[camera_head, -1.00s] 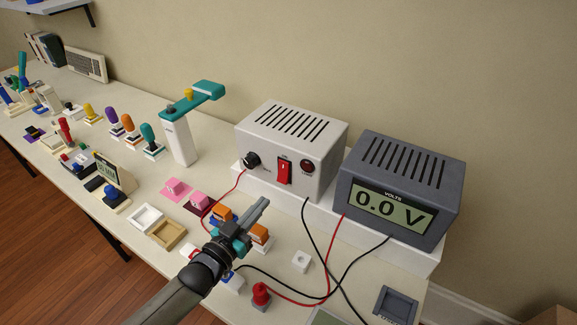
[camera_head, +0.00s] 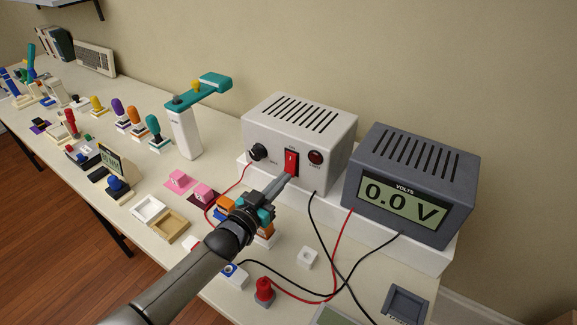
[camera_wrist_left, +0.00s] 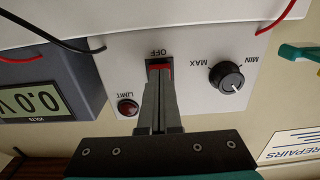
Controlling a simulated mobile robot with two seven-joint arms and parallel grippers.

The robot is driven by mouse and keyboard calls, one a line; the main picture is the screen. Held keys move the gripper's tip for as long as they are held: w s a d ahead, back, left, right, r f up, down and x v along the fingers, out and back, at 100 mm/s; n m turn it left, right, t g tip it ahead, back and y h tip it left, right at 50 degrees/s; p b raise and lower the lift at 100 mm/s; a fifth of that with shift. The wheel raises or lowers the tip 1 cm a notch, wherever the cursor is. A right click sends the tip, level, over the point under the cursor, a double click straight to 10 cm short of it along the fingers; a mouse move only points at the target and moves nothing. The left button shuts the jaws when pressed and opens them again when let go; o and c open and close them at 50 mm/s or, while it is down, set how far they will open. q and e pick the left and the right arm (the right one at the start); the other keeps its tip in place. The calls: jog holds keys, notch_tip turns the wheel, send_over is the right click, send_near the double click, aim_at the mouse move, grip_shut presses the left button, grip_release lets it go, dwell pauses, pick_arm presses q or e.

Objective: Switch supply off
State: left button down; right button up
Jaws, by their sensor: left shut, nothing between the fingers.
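The supply (camera_head: 299,140) is a light grey box with top slots, standing on a white riser. Its front has a red rocker switch (camera_head: 291,161), a black knob (camera_head: 258,151) and a red limit lamp (camera_head: 315,157). My left gripper (camera_head: 290,174) is shut and empty, its fingertips at the lower part of the switch. In the left wrist view the picture is upside down; the closed fingers (camera_wrist_left: 159,85) cover much of the red switch (camera_wrist_left: 160,64), beside the OFF label. Whether they touch it I cannot tell. My right gripper is not in view.
A dark voltmeter (camera_head: 412,185) reading 0.0 V stands right of the supply. Red and black leads (camera_head: 340,262) cross the bench in front. Small blocks, trays and a teal-topped stand (camera_head: 184,130) lie to the left.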

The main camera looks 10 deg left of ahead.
pick_arm(q)
jog(key=shift+w+d+b, duration=0.15)
jog(key=shift+w+b, duration=0.15)
jog(key=shift+w, duration=0.15)
jog(key=p+v, duration=0.4)
jog(key=v, duration=1.5)
jog(key=shift+s+r, duration=0.1)
jog(key=shift+s, duration=0.1)
dwell(0.4)
